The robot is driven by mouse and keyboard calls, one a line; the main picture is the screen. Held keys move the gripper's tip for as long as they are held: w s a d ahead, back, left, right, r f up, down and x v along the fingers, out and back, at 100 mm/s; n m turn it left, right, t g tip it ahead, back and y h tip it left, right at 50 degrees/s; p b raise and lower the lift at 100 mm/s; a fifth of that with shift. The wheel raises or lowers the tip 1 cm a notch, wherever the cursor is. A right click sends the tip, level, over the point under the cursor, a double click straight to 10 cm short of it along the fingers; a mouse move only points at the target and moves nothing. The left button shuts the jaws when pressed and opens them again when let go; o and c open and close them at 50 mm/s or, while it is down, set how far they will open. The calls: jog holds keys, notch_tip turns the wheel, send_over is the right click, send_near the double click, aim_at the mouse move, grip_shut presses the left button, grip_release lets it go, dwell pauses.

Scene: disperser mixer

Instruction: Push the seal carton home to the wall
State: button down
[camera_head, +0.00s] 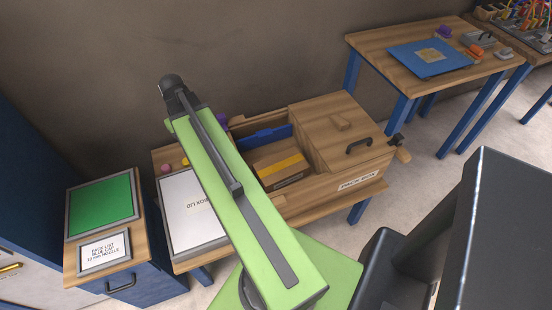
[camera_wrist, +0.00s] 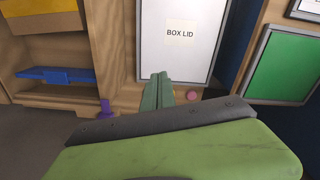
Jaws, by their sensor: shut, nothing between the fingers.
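The carton (camera_head: 283,166), brown with a yellow band, sits inside the open part of the wooden pack box (camera_head: 322,192), beside the box's covered right section. In the wrist view the carton (camera_wrist: 52,32) is cut off at the top left. My gripper (camera_wrist: 160,76) is shut and empty, well to the right of the carton in the wrist view, over the area near the box lid (camera_wrist: 176,62). It is not touching the carton. In the head view my green arm hides the gripper and part of the pack box's left side. Any gap between carton and box wall is unclear.
A blue piece (camera_head: 264,136) lies in the box behind the carton. The box lid (camera_head: 188,222) lies left of it. Small purple and pink items (camera_wrist: 192,95) are near the gripper. A green panel (camera_head: 101,205) and pack list (camera_head: 104,253) are further left.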

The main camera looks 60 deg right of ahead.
jog(key=s+d+f+m+b, duration=0.2)
jog(key=s+d+f+b, duration=0.1)
jog(key=s+d, duration=0.8)
jog(key=s+d+f+m+b, duration=0.2)
jog(key=s+d+f, duration=0.3)
jog(key=d, duration=0.9)
jog(key=f+b, duration=0.6)
jog(key=b, duration=0.1)
jog(key=s+f+b, duration=0.1)
jog(key=f+b, duration=0.2)
jog(key=shift+f, duration=0.15)
jog(key=s, duration=0.1)
jog(key=s+a, duration=0.2)
jog(key=shift+a+r, duration=0.15)
jog(key=shift+r, duration=0.1)
jog(key=shift+s, duration=0.15)
